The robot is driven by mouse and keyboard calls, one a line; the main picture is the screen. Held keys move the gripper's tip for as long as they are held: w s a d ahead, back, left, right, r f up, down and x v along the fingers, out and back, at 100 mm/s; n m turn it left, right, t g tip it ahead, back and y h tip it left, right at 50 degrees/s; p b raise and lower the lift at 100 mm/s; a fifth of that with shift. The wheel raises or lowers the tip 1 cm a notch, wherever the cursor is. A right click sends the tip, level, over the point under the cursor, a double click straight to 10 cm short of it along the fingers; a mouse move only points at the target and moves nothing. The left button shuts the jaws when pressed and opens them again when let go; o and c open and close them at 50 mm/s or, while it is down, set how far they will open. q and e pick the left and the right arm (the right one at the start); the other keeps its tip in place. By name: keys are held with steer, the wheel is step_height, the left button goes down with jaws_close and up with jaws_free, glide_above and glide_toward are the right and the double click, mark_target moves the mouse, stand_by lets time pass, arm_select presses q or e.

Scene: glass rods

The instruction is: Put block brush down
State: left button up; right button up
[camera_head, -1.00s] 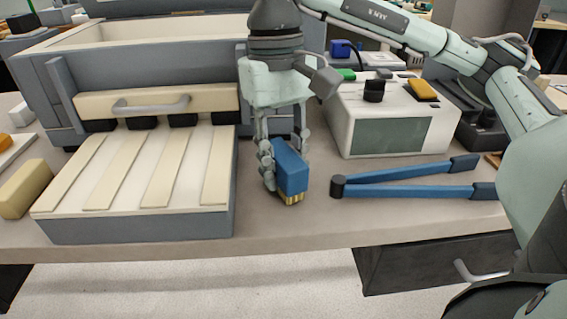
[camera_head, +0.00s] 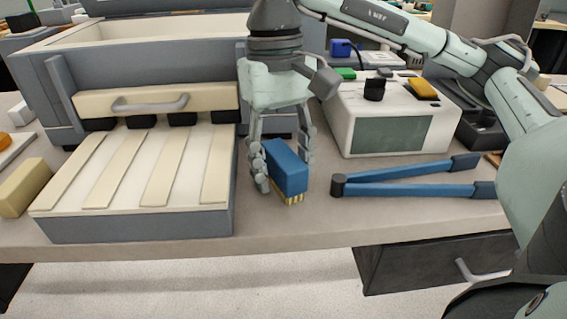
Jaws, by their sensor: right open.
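The block brush (camera_head: 286,168) has a blue block body and short yellow bristles pointing down. It rests on the table, slightly tilted in the picture, between the slatted platform and the blue tongs. My right gripper (camera_head: 285,172) comes down from above with its fingers spread on either side of the brush. My left gripper is not in view.
Blue long-handled tongs (camera_head: 400,190) lie just right of the brush. A white control box (camera_head: 390,120) stands behind them. A grey furnace (camera_head: 50,85) with a slatted front platform (camera_head: 135,222) is at left. A tan block (camera_head: 24,187) sits at the far left. The table's front edge is near.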

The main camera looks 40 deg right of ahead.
mark_target(282, 153)
steer(key=shift+r, duration=0.55)
steer(key=r, duration=0.3)
steer(key=r+p, duration=0.1)
steer(key=r, duration=0.1)
steer(key=shift+w, duration=0.35)
steer(key=shift+w+r+p, duration=0.1)
steer(key=shift+r+p, duration=0.3)
steer(key=shift+r, duration=0.3)
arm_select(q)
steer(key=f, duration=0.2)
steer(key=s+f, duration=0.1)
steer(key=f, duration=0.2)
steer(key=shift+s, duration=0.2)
arm_select(e)
steer(key=shift+r, duration=0.15)
